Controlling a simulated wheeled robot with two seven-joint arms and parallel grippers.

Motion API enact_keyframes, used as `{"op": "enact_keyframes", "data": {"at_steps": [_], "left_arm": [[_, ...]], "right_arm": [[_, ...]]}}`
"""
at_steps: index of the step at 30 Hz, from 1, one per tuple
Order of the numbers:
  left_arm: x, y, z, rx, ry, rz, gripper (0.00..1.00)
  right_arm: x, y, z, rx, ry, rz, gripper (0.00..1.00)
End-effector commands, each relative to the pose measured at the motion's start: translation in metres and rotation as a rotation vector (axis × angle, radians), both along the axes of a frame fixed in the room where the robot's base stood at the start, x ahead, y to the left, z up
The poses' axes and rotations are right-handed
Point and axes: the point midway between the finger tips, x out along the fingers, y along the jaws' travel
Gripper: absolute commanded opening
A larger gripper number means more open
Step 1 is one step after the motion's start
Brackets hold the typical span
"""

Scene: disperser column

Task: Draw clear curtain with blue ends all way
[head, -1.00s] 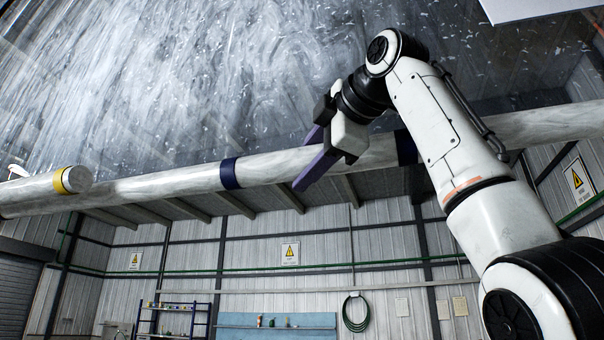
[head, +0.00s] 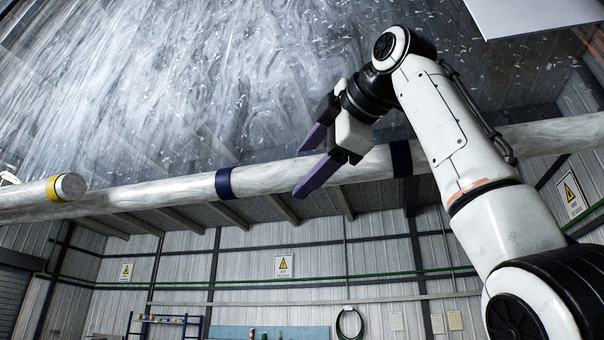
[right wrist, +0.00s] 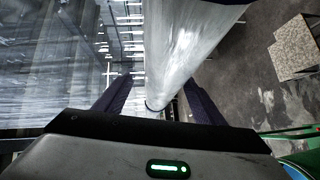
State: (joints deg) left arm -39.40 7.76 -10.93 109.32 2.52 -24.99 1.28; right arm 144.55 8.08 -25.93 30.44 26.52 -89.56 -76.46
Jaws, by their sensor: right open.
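A long clear, whitish roll (head: 278,179) with dark blue bands runs across the head view. One band (head: 224,184) is left of my right gripper and another (head: 401,158) is beside its wrist. A clear, streaked sheet (head: 150,90) fills the space above the roll. My right gripper (head: 303,168) is open, its two purple fingers at the roll. My left gripper is not in view.
Another pale roll with a yellow end band (head: 53,188) lies at the left. A corrugated wall with a warning sign (head: 284,266), a blue rack (head: 162,324) and a hose (head: 350,324) stands behind. The right wrist view shows speckled blocks (right wrist: 296,45) on the floor.

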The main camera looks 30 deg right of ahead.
Motion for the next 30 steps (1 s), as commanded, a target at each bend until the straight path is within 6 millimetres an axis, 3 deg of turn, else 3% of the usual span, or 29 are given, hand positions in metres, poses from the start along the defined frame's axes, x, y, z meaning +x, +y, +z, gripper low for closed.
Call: {"op": "enact_keyframes", "data": {"at_steps": [6,12,30], "left_arm": [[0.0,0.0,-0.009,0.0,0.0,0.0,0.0],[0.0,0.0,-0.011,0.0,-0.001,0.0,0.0],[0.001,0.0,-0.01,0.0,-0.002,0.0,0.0]], "right_arm": [[-0.046,0.0,0.006,0.0,-0.006,-0.001,0.63],[-0.072,-0.001,0.01,0.0,-0.004,-0.002,0.63],[-0.078,-0.001,0.011,0.0,-0.002,-0.001,0.63]]}}
